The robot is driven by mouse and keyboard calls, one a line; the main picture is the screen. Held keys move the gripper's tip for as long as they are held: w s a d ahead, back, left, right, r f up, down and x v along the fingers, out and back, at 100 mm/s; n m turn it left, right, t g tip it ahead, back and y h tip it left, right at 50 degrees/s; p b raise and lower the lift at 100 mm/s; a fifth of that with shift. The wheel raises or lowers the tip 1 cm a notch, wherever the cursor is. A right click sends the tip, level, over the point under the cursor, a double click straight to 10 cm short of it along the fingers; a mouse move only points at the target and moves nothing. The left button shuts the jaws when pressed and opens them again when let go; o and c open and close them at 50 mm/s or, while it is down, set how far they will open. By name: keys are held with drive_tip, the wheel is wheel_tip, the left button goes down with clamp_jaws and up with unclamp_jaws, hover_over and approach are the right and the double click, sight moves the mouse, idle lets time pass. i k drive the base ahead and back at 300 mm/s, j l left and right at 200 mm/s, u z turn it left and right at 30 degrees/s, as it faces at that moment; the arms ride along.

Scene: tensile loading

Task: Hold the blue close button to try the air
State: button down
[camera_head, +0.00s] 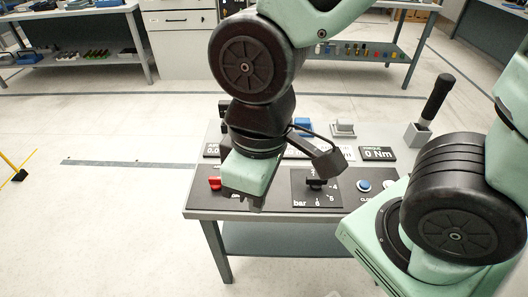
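The blue close button (363,185) sits on the dark panel of a small grey table, right of the dial; the lettering below it is partly cut off by my arm. My gripper (250,203) points down over the left half of the panel, left of the dial and well apart from the blue button. Its fingertips are small, dark and mostly hidden under its green body, so their opening does not show. A black dial (316,183) with bar markings lies between my gripper and the button.
A red part (215,183) is left of my gripper. A pale button (389,184) is right of the blue one, near my arm. Behind stand a "0 Nm" display (378,153), a blue block (303,126) and a black-handled tool in a grey holder (418,134). Floor at left is mostly clear.

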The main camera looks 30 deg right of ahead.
sight(364, 184)
drive_tip(key=z, duration=1.3)
